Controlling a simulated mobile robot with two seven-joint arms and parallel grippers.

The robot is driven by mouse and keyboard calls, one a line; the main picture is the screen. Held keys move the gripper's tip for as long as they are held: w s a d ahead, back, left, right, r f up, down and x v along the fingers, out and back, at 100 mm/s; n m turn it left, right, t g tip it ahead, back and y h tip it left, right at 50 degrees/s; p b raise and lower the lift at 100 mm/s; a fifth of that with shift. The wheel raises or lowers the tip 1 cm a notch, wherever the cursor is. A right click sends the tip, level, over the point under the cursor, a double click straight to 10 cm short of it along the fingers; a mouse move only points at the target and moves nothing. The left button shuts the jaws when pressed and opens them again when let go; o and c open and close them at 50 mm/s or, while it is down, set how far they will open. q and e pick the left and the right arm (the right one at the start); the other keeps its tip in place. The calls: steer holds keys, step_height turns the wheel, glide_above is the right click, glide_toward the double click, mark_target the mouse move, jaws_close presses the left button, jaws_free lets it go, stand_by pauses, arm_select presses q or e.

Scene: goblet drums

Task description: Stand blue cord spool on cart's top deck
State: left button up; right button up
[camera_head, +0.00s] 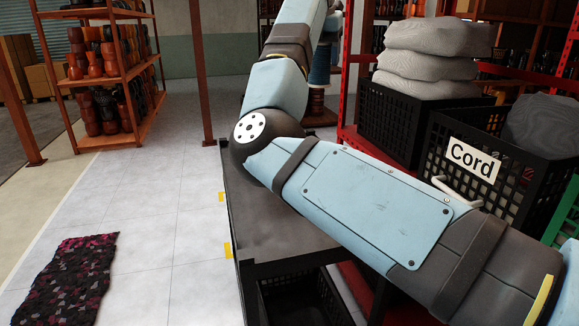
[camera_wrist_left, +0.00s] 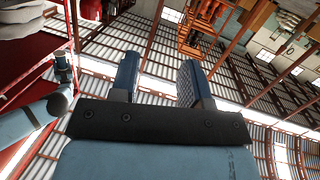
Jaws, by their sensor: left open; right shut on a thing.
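The blue cord spool (camera_head: 320,68) shows partly at the top centre of the head view, behind my right arm, which hides its left side. My right gripper (camera_head: 328,34) is shut on the spool; its fingers are largely hidden by the arm. The cart's dark top deck (camera_head: 300,226) lies under my right forearm, and its visible part is bare. The spool is beyond the deck's far end in the picture. In the left wrist view my left gripper (camera_wrist_left: 158,82) is open, with nothing between its fingers, facing the roof and rafters.
A black crate labelled Cord (camera_head: 470,165) stands on the red rack right of the cart. Another black crate (camera_head: 400,125) bears stacked grey sacks (camera_head: 432,60). A shelf of drums (camera_head: 105,60) stands at the back left. A dark patterned mat (camera_head: 70,275) lies on otherwise clear floor.

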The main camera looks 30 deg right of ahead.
steer(key=shift+m, duration=0.9)
steer(key=shift+s+a+f+b, duration=0.2)
steer(key=shift+f+b, duration=2.3)
steer(key=shift+f, duration=3.8)
steer(key=shift+s+a+f+b, duration=0.25)
steer(key=shift+f+b, duration=2.3)
steer(key=shift+f, duration=3.7)
steer(key=shift+s+a+f+b, duration=0.1)
steer(key=shift+s+f+b, duration=0.25)
steer(key=shift+f+b, duration=4.05)
arm_select(q)
steer(key=d+f+h+p, duration=0.2)
steer(key=d+f+p, duration=0.1)
steer(key=f, duration=0.3)
steer(key=shift+s+m+t+h+p, duration=0.2)
steer(key=shift+m+t+h+p, duration=0.1)
steer(key=shift+m+h+p, duration=0.15)
arm_select(e)
step_height(320, 180, down, 4)
steer(key=shift+r, duration=0.2)
arm_select(q)
steer(key=shift+d, duration=0.1)
arm_select(e)
steer(key=shift+f, duration=0.1)
steer(key=o, duration=1)
